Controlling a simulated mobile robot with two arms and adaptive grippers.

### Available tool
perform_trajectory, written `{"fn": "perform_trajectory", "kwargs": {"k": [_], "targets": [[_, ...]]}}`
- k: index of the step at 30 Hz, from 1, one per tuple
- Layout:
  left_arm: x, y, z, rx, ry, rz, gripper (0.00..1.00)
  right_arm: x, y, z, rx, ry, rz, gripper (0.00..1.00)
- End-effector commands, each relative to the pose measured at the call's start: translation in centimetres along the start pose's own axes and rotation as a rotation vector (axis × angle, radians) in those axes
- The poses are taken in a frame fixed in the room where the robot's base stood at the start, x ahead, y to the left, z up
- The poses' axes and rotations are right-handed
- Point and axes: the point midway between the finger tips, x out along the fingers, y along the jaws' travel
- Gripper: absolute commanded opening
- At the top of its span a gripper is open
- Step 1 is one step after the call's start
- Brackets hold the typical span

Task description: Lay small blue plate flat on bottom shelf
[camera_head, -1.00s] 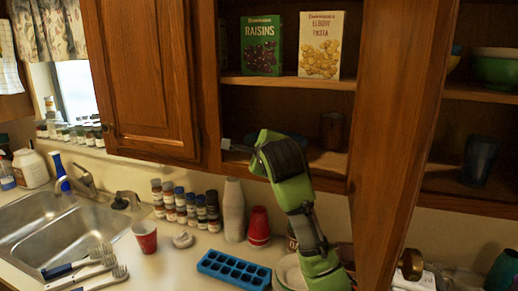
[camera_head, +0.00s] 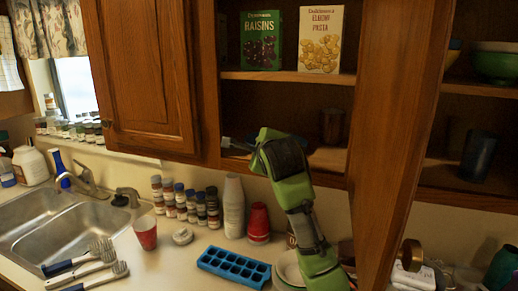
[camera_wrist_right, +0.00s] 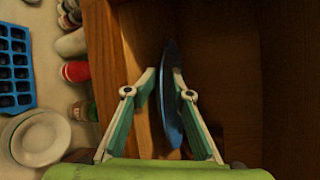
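The small blue plate (camera_wrist_right: 170,105) shows nearly edge-on in the right wrist view, between the two fingers of my right gripper (camera_wrist_right: 164,75). The fingers are drawn in on either side of it, and the right-hand finger overlaps its face. The bottom shelf (camera_wrist_right: 127,60) of the cabinet lies beside the plate in this view, and the plate's face runs roughly along it. In the head view my right arm reaches up to the bottom shelf (camera_head: 327,160), and the arm hides most of the plate. Whether the plate touches the shelf cannot be seen. My left gripper is out of view.
A dark cup (camera_head: 332,126) stands on the bottom shelf, right of my gripper. Raisins (camera_head: 261,40) and pasta (camera_head: 320,39) boxes stand on the shelf above. Bottles, cups and a blue ice tray (camera_head: 233,266) crowd the counter below.

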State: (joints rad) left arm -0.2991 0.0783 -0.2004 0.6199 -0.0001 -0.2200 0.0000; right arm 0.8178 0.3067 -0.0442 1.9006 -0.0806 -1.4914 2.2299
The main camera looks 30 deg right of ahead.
Motion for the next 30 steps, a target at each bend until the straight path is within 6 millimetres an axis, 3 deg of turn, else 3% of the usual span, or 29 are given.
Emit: {"fn": "perform_trajectory", "kwargs": {"k": [7,11,24,30], "targets": [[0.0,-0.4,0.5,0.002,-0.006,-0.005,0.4,0.2,0.8,-0.2,-0.003,0.006,0.018,0.24],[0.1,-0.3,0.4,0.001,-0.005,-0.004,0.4,-0.7,0.8,-0.1,-0.003,0.005,0.018,0.24],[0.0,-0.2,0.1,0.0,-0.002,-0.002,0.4,-9.4,0.2,0.1,0.002,-0.003,0.003,0.24],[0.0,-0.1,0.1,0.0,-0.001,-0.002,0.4,-11.7,0.1,0.1,0.0,-0.001,0.001,0.24]]}}
